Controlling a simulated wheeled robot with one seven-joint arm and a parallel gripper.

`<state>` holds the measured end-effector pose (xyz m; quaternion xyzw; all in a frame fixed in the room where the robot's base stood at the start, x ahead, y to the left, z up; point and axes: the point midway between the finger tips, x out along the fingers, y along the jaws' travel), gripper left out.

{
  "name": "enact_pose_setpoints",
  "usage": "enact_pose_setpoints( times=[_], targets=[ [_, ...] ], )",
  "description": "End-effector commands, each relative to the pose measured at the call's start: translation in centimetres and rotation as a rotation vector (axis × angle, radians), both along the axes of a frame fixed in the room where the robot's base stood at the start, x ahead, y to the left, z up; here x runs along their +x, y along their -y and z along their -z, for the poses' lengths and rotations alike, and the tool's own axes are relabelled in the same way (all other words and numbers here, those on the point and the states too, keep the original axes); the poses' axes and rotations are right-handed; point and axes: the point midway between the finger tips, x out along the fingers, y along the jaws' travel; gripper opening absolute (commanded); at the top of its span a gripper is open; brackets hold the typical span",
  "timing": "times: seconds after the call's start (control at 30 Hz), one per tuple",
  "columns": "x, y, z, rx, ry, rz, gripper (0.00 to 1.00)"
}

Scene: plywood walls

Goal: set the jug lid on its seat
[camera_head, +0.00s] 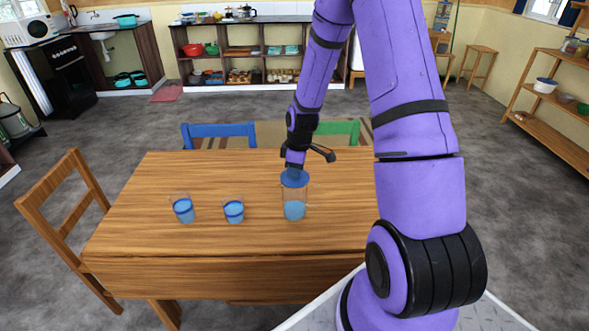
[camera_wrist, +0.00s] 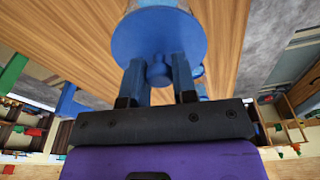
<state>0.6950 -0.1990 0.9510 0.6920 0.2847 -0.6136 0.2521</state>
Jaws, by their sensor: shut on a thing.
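The clear jug (camera_head: 294,207) stands upright on the wooden table, with blue liquid in its lower part. The round blue jug lid (camera_head: 294,179) is at the jug's mouth. I cannot tell whether it rests on the rim or hovers just above it. My gripper (camera_head: 294,164) points down over the jug. In the wrist view my gripper (camera_wrist: 158,70) is shut on the lid's knob, one finger on each side. The lid's disc (camera_wrist: 158,42) hides most of the jug (camera_wrist: 158,4) there.
Two glasses with blue liquid, one at far left (camera_head: 183,210) and one nearer the jug (camera_head: 234,211), stand on the table (camera_head: 140,238). A wooden chair (camera_head: 65,210) is at left; blue (camera_head: 220,130) and green (camera_head: 340,130) chairs are behind. The table's left part is clear.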

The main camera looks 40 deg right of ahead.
Motion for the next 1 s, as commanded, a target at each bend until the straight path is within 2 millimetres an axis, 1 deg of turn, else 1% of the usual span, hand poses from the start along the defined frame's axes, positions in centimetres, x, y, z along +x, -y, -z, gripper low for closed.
enact_pose_setpoints(
  times=[0.27,0.63,1.0],
  targets=[
    [0.0,0.0,0.0,-0.001,0.001,0.000,0.03],
    [0.0,0.0,0.9,0.000,0.001,0.000,0.03],
    [0.0,0.0,1.1,0.000,0.001,0.000,0.03]
  ],
)
